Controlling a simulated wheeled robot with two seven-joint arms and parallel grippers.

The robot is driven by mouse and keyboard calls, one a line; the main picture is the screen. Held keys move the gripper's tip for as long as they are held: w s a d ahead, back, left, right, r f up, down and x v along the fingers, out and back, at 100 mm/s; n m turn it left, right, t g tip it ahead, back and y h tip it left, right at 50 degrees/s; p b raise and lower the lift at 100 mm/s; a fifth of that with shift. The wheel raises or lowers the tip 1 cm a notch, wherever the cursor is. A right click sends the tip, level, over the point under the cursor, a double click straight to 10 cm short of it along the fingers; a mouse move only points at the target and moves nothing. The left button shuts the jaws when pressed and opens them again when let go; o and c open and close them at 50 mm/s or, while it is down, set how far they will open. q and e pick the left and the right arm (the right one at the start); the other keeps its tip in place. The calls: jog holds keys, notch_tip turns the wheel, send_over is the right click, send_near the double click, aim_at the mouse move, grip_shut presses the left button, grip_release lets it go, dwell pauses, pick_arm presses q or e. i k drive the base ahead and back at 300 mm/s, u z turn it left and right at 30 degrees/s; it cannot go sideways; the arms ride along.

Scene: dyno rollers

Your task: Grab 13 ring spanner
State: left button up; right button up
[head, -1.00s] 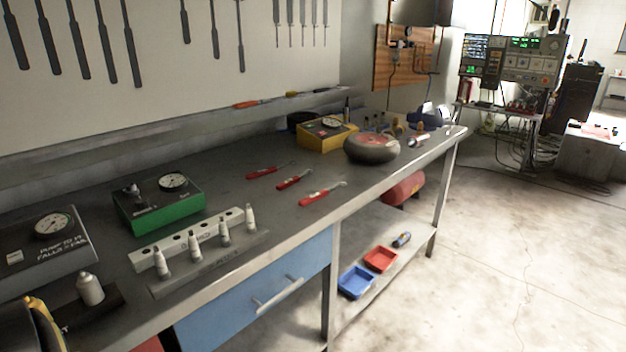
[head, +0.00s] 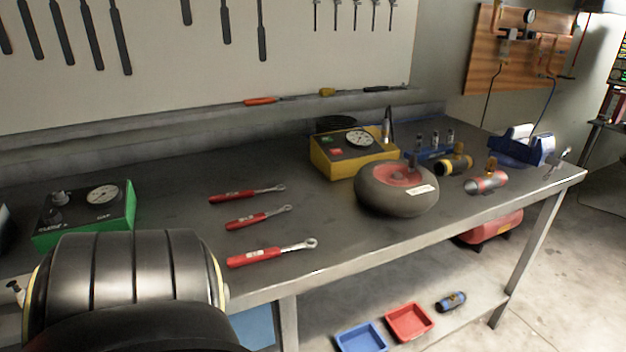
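Three red-handled ring spanners lie apart on the grey workbench (head: 330,235), their ring ends pointing right. The rear spanner (head: 233,196), the middle spanner (head: 246,221) and the front spanner (head: 256,257) form a loose row, and the front one looks largest. The size marks on the handles are too small to read, so I cannot tell which is 13. Neither of my grippers shows.
A green gauge box (head: 118,204) stands left of the spanners. A yellow gauge box (head: 340,160) and a round grey-red object (head: 397,190) stand to their right. Blue (head: 361,338) and red (head: 409,322) trays sit on the lower shelf. Bench space between spanners and round object is clear.

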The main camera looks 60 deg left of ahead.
aim_at(231, 226)
jog(key=i, duration=1.5)
jog(key=u, duration=3.85)
